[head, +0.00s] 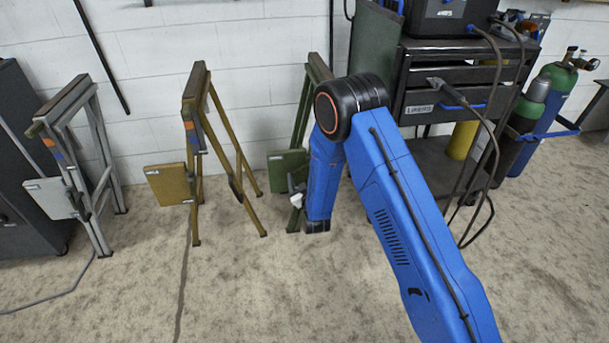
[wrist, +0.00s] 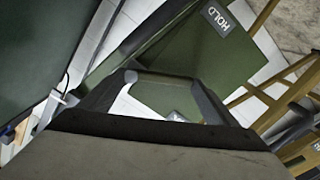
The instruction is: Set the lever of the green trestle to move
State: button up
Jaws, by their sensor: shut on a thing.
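The green trestle (head: 302,105) stands against the wall in the head view, partly hidden behind my blue arm. Its green plate (head: 284,162) hangs on its left side. In the wrist view the green plate (wrist: 205,52) carries a label reading HOLD (wrist: 217,19). My gripper (head: 297,196) is low at the trestle, just below the plate. In the wrist view my gripper (wrist: 163,80) has its dark fingers closed in around a green part, which I take as the lever. The lever's exact position is hard to make out, and my arm hides part of the contact.
A yellow-brown trestle (head: 196,120) and a grey trestle (head: 75,115) stand to the left, each with a plate. A dark tool cart (head: 440,75) with cables and gas cylinders (head: 527,110) stand at right. The concrete floor (head: 250,290) in front is mostly clear.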

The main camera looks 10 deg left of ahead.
aim_at(302, 167)
jog(key=m, duration=0.1)
jog(key=r+m, duration=0.1)
jog(key=m, duration=0.2)
jog(key=shift+s+a+r+m, duration=0.15)
jog(key=shift+a+r+m, duration=0.05)
jog(key=shift+r+m, duration=0.5)
jog(key=shift+m, duration=0.5)
jog(key=shift+r+m, duration=0.3)
jog(key=shift+m, duration=0.5)
jog(key=o, duration=1.5)
jog(key=shift+s+d, duration=0.1)
jog(key=v, duration=1.7)
jog(key=shift+s+r, duration=0.1)
jog(key=shift+r, duration=0.05)
